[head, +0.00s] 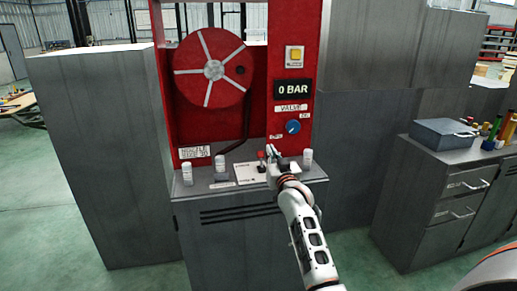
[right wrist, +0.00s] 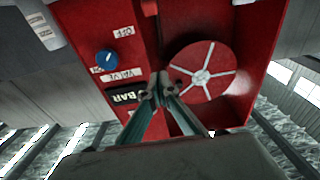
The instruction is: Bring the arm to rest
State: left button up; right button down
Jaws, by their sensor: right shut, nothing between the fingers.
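My right gripper (head: 270,150) is over the ledge of the red hose station (head: 262,100), in front of its lower right part. It also shows in the right wrist view (right wrist: 160,80), where its two fingers meet at the tips with nothing between them. In the head view the arm reaches up to it from the bottom. I cannot tell whether the gripper touches the ledge or the small fittings beside it. My left gripper is in neither view.
The station carries a red hose reel (head: 213,68), a blue valve knob (head: 293,127) and a display (head: 293,88) reading 0 BAR. A grey toolbox (head: 443,133) sits on a drawer cabinet at right.

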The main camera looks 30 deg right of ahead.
jog(key=s+a+f+n+g+y, duration=0.1)
jog(key=s+a+f, duration=0.2)
jog(key=s+f, duration=0.4)
jog(key=s+a+f+n+g+y, duration=0.1)
jog(key=s+a+f+n+g, duration=0.3)
jog(key=f, duration=0.6)
jog(key=s+a+f+m+t+y, duration=0.1)
jog(key=s+a+f+y, duration=0.15)
jog(key=s+f, duration=0.5)
jog(key=s+a+f+n+g, duration=0.1)
jog(key=s+a+f, duration=0.2)
jog(key=s+f, duration=0.2)
jog(key=s+a+f+g+y, duration=0.1)
jog(key=s+a+f, duration=0.3)
jog(key=s, duration=0.8)
jog(key=s+a+f+n+g+y, duration=0.1)
jog(key=s+a+f, duration=0.3)
jog(key=s, duration=0.5)
jog(key=shift+f+n+g, duration=0.3)
jog(key=shift+f+g, duration=0.4)
jog(key=shift+f, duration=0.1)
jog(key=shift+a, duration=0.1)
